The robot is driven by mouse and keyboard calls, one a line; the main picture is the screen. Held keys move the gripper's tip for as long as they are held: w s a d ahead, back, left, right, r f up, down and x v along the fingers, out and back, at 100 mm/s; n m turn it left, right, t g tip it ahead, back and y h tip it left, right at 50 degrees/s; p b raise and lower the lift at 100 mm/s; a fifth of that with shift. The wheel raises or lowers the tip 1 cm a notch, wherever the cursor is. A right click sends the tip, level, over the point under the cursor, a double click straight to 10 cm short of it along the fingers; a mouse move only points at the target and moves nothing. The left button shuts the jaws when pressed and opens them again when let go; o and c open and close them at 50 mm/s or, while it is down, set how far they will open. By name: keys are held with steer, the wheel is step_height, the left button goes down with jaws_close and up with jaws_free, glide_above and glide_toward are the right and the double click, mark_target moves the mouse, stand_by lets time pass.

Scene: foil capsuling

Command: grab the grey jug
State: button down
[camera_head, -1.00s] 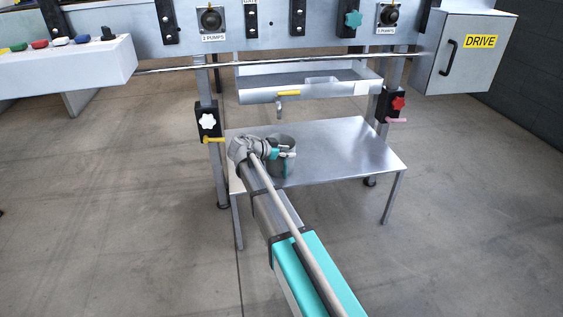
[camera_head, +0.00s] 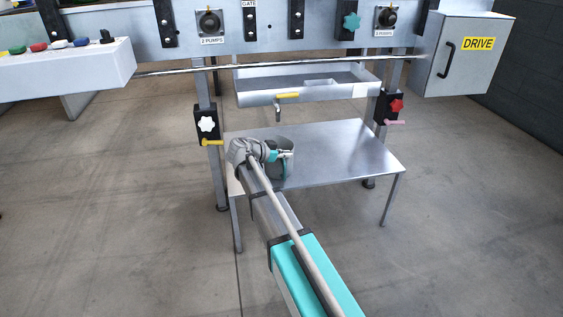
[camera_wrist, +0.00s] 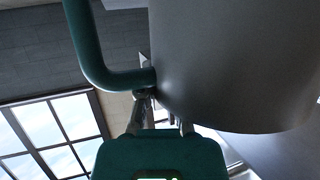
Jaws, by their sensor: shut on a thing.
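The grey jug (camera_head: 286,164) is on the low metal table, near its left side, partly hidden behind my wrist in the head view. In the wrist view the jug's grey body (camera_wrist: 235,65) fills the upper right, with its teal handle (camera_wrist: 92,60) curving down on the left. My gripper (camera_wrist: 160,102) is at the lower end of the handle, beside the body, and is shut on the jug. The fingertips are partly hidden by the handle and the jug. In the head view my gripper (camera_head: 279,156) is at the jug's near-left side. I cannot tell whether the jug touches the table.
The metal table (camera_head: 345,150) has free room right of the jug. A shallow tray (camera_head: 330,91) with a yellow-handled tap (camera_head: 279,108) hangs above it. Posts with a white knob (camera_head: 207,124) and a red knob (camera_head: 397,105) stand either side. A DRIVE box (camera_head: 460,60) is at right.

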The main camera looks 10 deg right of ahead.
steer(key=shift+r, duration=0.1)
step_height(320, 180, up, 3)
steer(key=p, duration=0.3)
steer(key=shift+f, duration=0.2)
steer(key=s+d+r+p, duration=0.2)
steer(key=s+r+p, duration=0.8)
steer(key=s, duration=0.4)
steer(key=shift+w+r, duration=0.1)
steer(key=shift+r, duration=0.05)
stand_by(0.3)
